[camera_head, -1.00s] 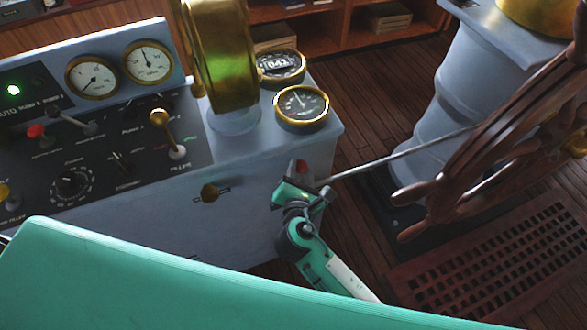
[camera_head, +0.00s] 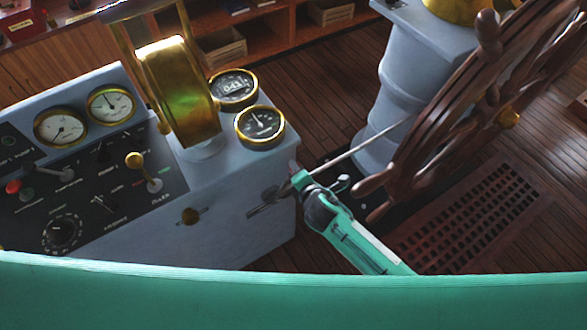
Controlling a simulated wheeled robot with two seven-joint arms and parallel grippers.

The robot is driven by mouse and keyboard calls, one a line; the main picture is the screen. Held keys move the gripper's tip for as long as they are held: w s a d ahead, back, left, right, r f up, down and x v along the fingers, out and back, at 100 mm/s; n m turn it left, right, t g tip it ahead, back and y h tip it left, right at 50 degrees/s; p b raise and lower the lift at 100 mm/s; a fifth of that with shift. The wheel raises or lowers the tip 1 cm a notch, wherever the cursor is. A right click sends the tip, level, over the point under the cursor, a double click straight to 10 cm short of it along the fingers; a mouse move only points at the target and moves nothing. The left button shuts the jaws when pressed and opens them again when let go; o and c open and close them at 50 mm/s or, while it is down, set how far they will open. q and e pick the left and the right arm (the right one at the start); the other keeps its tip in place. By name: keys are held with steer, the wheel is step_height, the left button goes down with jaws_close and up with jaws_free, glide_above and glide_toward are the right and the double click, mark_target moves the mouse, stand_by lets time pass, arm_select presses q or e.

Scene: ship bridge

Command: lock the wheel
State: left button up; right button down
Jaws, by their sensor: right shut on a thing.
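The ship's wheel (camera_head: 432,135), dark brown wood with turned handles, stands at the right, partly cut off by the picture edge. A thin grey rod (camera_head: 360,147) runs from the console's right side up towards the wheel; its far end passes behind the wheel rim, so I cannot tell whether it touches. My right gripper (camera_head: 283,190) is at the rod's near end, beside the console's right corner, and is shut on it. The exact grip is small and partly hidden. My left gripper is not in view.
The blue-grey console (camera_head: 240,215) with gauges, levers and a brass fitting (camera_head: 180,90) fills the left. The wheel's pedestal (camera_head: 415,65) stands behind the wheel. A wooden grating (camera_head: 470,215) lies on the floor below it. Shelves (camera_head: 285,40) line the back.

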steer(key=shift+d, duration=0.1)
stand_by(0.4)
steer(key=c, duration=1)
jaws_free()
steer(key=shift+w+f, duration=0.1)
steer(key=b+v, duration=0.1)
steer(key=v, duration=1.2)
steer(key=shift+s+d+b, duration=0.2)
steer(key=shift+s+b, duration=0.1)
steer(key=shift+b, duration=0.05)
